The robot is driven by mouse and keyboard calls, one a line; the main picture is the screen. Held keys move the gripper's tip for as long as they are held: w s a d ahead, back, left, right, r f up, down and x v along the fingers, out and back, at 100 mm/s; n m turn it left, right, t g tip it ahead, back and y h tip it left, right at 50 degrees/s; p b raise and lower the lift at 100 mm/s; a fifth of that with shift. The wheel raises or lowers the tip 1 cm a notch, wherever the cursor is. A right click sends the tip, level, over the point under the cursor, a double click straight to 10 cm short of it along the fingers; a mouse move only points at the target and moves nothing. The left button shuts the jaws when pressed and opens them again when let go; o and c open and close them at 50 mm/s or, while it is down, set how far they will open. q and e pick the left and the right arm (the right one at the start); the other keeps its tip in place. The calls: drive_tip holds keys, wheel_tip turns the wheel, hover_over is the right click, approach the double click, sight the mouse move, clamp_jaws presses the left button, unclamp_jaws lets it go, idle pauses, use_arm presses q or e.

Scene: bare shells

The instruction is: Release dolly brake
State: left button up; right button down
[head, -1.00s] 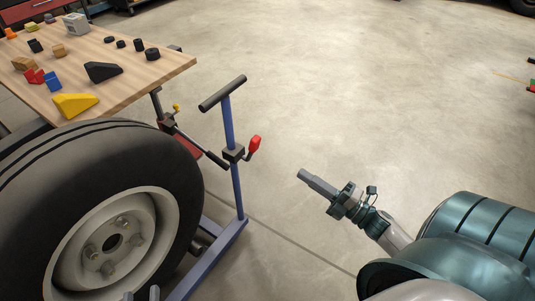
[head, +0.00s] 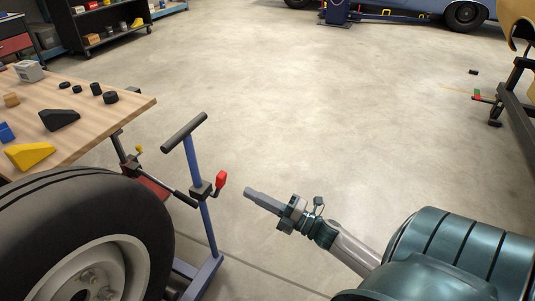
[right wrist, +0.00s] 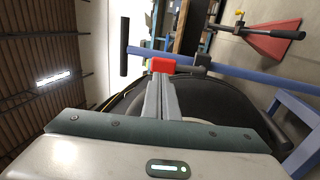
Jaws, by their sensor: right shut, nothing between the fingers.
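The dolly (head: 205,232) is a blue frame with an upright post and a black T-handle (head: 184,132). It stands beside a large wheel with a black tyre (head: 120,200). A red-knobbed brake lever (head: 221,180) sticks up from a dark clamp on the post. My right gripper (head: 249,192) is shut and empty, a short way to the right of the red knob, pointing at it. In the right wrist view the shut fingers (right wrist: 161,100) lie just in front of the red knob (right wrist: 162,65); contact cannot be told. My left gripper is not in view.
A wooden workbench (head: 130,105) with wedges and small blocks is at left. A red stand part with a black handle (right wrist: 270,40) shows in the right wrist view. A dark shelf stands at the back left, a blue car at the back. Open floor (head: 330,110) lies in the middle.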

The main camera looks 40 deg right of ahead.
sight(226, 176)
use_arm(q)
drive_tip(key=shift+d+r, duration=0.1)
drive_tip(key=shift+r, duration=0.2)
use_arm(e)
drive_tip(key=shift+x, duration=3.15)
